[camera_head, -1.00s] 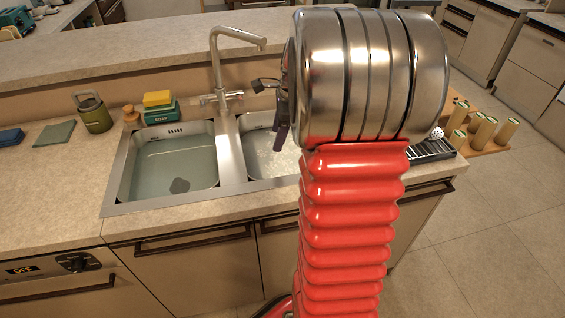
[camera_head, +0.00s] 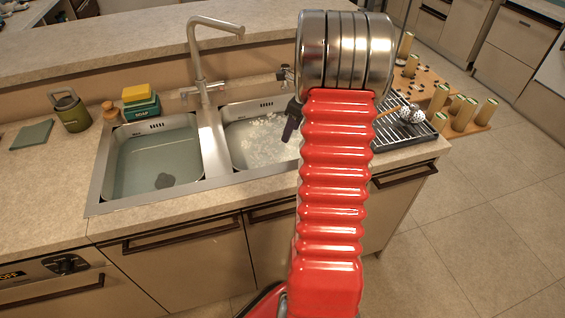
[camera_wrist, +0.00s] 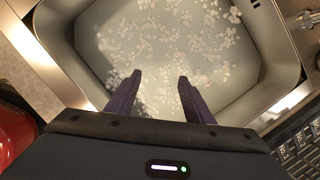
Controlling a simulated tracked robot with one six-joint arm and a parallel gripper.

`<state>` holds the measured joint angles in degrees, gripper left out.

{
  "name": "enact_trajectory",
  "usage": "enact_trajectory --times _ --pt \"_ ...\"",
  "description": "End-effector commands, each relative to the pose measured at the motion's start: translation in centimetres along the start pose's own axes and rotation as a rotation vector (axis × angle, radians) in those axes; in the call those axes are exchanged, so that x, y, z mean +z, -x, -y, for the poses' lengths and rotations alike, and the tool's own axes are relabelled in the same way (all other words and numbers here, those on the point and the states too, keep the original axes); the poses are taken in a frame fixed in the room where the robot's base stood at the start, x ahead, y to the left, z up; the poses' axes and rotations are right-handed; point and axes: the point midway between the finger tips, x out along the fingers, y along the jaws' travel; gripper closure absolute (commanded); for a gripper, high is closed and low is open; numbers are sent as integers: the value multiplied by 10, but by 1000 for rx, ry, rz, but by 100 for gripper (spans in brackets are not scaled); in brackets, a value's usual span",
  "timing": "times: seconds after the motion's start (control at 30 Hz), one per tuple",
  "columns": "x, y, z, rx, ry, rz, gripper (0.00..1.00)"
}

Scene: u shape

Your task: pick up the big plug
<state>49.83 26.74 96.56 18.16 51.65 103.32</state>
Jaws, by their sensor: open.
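No plug can be made out for certain. My gripper (camera_wrist: 159,76) is open and empty, with two purple fingers pointing over the foamy right basin (camera_wrist: 232,38). In the head view my gripper (camera_head: 291,121) hangs above the right part of that basin, partly hidden by my arm.
A tall faucet (camera_head: 201,60) stands behind the divider. Soap boxes (camera_head: 141,103) and a green flask (camera_head: 70,111) stand left of it. A black drying rack (camera_head: 404,131) with a white-headed brush is right of the sink. Several cylinders (camera_head: 464,115) stand further right.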

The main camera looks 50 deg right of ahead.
Motion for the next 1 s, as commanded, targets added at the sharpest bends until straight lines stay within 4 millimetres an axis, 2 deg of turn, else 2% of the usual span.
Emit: enact_trajectory --times 0.3,0.5,1.0 --pt "-1 -48 -1 4 1 -2 52" --pt "0 -72 -1 2 1 -1 52" --pt "-1 -82 0 2 0 -1 52"
